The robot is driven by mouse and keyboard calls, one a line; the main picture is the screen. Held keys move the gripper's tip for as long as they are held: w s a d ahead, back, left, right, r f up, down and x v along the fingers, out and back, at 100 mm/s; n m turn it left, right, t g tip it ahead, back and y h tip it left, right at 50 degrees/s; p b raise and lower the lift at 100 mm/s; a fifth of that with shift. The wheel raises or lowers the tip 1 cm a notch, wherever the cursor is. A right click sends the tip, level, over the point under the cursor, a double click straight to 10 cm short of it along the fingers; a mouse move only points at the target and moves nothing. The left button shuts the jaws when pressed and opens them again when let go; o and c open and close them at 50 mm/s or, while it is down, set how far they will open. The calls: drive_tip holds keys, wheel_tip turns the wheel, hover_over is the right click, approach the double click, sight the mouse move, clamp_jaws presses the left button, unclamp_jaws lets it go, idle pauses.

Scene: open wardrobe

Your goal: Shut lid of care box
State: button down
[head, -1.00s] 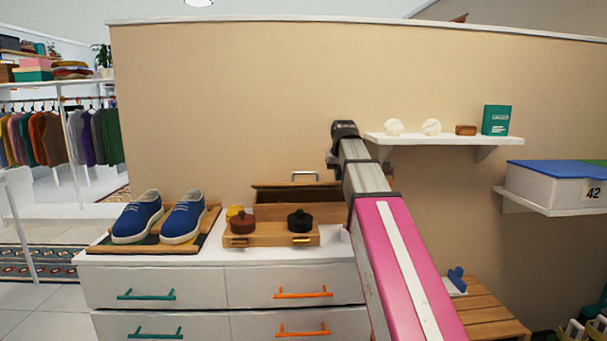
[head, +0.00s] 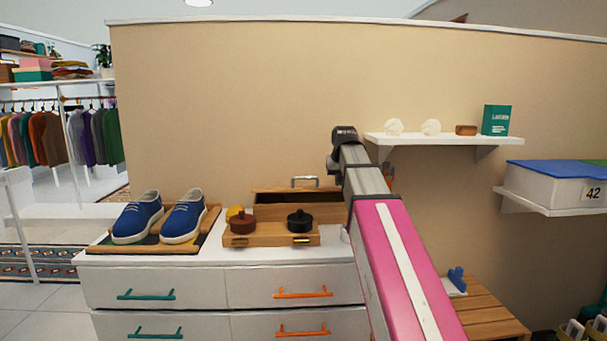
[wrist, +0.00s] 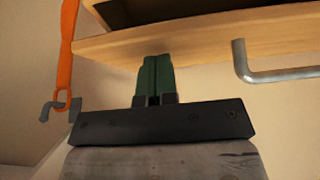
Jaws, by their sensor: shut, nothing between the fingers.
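The care box (head: 268,210) is a wooden box on the white dresser. Its lid (head: 270,190) is raised at the back, seen nearly edge-on, with a metal handle (head: 305,179) and a dark gap below it. In the wrist view the lid's wooden board (wrist: 200,42) crosses the top, with its handle (wrist: 275,73) to the right. My gripper (wrist: 156,60) has green fingers, shut and empty, with their tips at the board's lower edge; whether they touch it is unclear. In the head view my gripper is not visible.
A wooden tray (head: 270,241) with brown and black round tins stands in front of the box. Blue shoes (head: 160,217) sit on a board at left. A wall shelf (head: 445,140) with small items is at right.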

sight(339, 190)
drive_tip(key=shift+f, duration=0.15)
drive_tip(key=shift+s+f, duration=0.35)
drive_tip(key=shift+f, duration=0.6)
drive_tip(key=shift+s+f, duration=0.3)
drive_tip(key=shift+f, duration=0.45)
drive_tip(key=shift+w+r, duration=0.1)
drive_tip(key=shift+r, duration=3.95)
